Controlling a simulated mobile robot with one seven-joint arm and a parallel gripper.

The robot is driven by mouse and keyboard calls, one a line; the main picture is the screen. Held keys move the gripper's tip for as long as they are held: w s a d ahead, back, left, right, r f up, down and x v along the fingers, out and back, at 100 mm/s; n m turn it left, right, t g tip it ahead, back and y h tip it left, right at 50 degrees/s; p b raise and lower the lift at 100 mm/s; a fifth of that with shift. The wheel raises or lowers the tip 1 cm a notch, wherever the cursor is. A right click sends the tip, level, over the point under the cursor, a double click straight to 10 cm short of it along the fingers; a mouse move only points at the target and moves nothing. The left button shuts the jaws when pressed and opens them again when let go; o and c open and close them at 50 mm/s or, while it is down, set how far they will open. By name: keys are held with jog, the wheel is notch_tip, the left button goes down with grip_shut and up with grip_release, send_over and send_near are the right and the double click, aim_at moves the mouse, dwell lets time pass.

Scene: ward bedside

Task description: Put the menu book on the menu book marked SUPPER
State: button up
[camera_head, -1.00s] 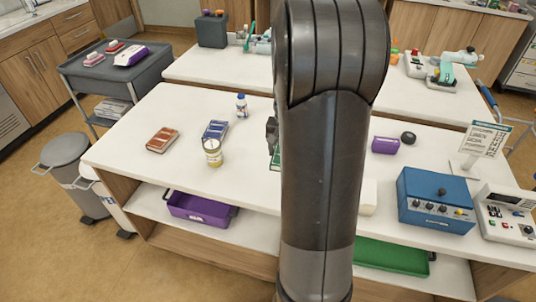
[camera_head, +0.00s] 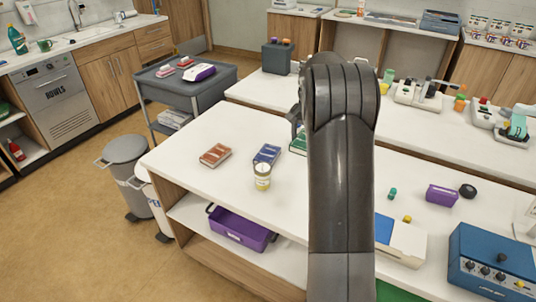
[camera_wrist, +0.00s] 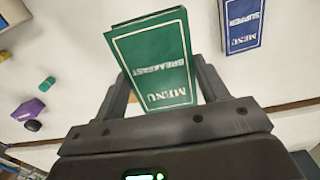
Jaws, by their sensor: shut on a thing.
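My gripper (camera_wrist: 162,82) is shut on a green menu book (camera_wrist: 158,65) marked BREAKFAST, its cover facing the wrist camera. The blue menu book marked SUPPER (camera_wrist: 241,24) lies apart from it at the upper right of the wrist view. In the head view the blue book (camera_head: 267,154) lies flat on the white table, just left of the green book (camera_head: 298,144). My gripper (camera_head: 297,118) is partly hidden there by my arm, which also covers part of the green book. I cannot tell how high the green book is above the table.
A yellow-labelled jar (camera_head: 262,176) stands close in front of the blue book. A red-brown book (camera_head: 215,155) lies to its left. A purple box (camera_head: 441,195) and a blue device (camera_head: 492,262) are at the right. The white table (camera_head: 215,190) is clear at the front left.

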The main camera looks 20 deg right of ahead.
jog(key=shift+w+a, duration=0.25)
jog(key=shift+w, duration=0.25)
send_over(271, 160)
notch_tip(271, 160, down, 7)
jog(key=shift+w+r, duration=0.1)
jog(key=shift+w, duration=0.05)
jog(key=shift+f, duration=2.05)
jog(key=shift+f, duration=0.1)
jog(key=o, duration=1.1)
